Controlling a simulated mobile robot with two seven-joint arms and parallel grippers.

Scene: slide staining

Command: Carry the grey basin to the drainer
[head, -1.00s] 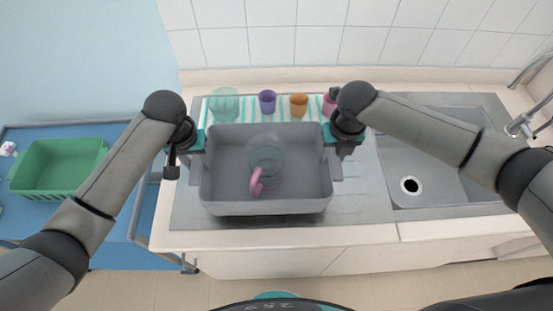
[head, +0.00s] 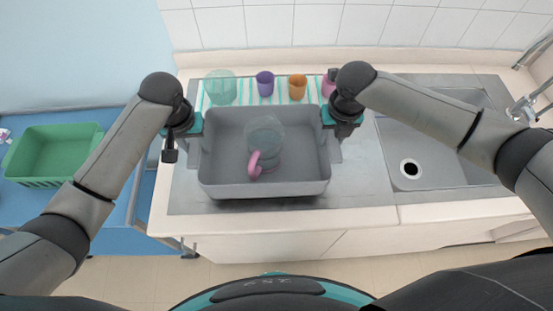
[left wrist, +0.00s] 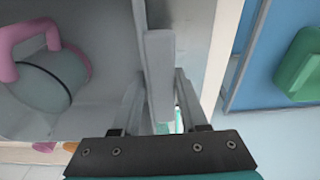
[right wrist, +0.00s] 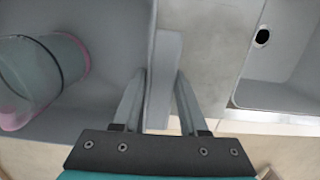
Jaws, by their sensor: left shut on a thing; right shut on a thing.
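The grey basin (head: 265,189) is in front of me over the steel drainer (head: 358,178) left of the sink. I cannot tell whether its underside touches the steel. It looks about level. A clear jug with a pink handle (head: 255,163) is inside it. The basin hides the middle of the drainer.
Behind the basin are a clear teal container (head: 221,87), a purple cup (head: 265,82), an orange cup (head: 298,86) and a partly hidden pink cup on a striped mat. The sink (head: 440,165) is at right. A green tub (head: 50,155) stands on a blue surface at left.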

